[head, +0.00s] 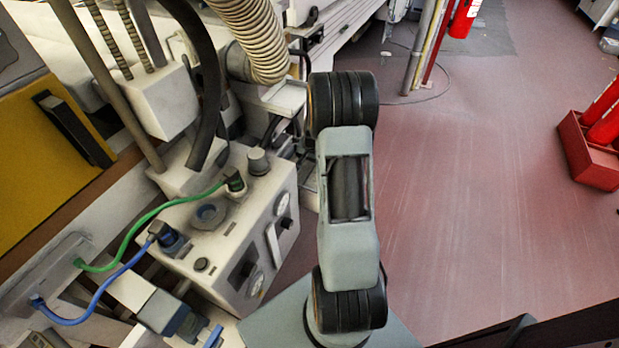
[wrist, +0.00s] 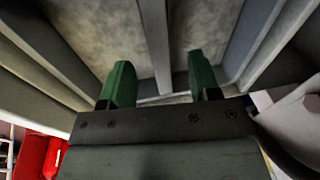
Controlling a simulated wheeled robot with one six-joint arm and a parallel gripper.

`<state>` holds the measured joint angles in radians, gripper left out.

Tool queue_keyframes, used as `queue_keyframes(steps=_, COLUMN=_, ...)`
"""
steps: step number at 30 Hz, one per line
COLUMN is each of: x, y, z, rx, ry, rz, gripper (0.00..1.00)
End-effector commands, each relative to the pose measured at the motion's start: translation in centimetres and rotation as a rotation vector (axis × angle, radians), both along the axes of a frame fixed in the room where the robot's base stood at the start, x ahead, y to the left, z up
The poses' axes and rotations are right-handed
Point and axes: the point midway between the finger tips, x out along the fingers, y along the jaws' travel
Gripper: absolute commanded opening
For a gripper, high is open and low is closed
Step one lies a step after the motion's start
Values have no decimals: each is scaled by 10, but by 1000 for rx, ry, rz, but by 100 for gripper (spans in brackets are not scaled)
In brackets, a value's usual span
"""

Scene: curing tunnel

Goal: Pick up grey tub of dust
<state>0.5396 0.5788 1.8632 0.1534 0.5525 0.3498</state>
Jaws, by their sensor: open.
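No grey tub of dust can be made out in the head view or the wrist view. My gripper (wrist: 158,82) shows in the wrist view, with its two green fingers apart and nothing between them. The fingers point toward a grey, beam-lined surface (wrist: 205,30) like a ceiling. In the head view my arm stands in the middle of the picture, and the gripper itself does not show there.
Pale machinery with a control box (head: 235,235), green and blue cables and a ribbed hose (head: 250,35) fills the left. A red crate (head: 590,155) holding red cylinders stands at the right. The reddish floor (head: 480,190) between is mostly clear.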

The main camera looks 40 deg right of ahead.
Motion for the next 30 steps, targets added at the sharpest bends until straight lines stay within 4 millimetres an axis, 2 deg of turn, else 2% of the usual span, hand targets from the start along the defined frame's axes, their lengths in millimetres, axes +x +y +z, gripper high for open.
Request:
queue_keyframes(steps=6, x=4, y=0, z=-32, rx=2, ry=4, rz=0, gripper=57)
queue_keyframes(steps=12, x=9, y=0, z=-54, rx=1, ry=2, rz=0, gripper=57)
queue_keyframes(steps=23, x=10, y=0, z=-60, rx=0, ry=1, rz=0, gripper=57)
queue_keyframes(steps=30, x=10, y=0, z=-60, rx=0, ry=1, rz=-1, gripper=34)
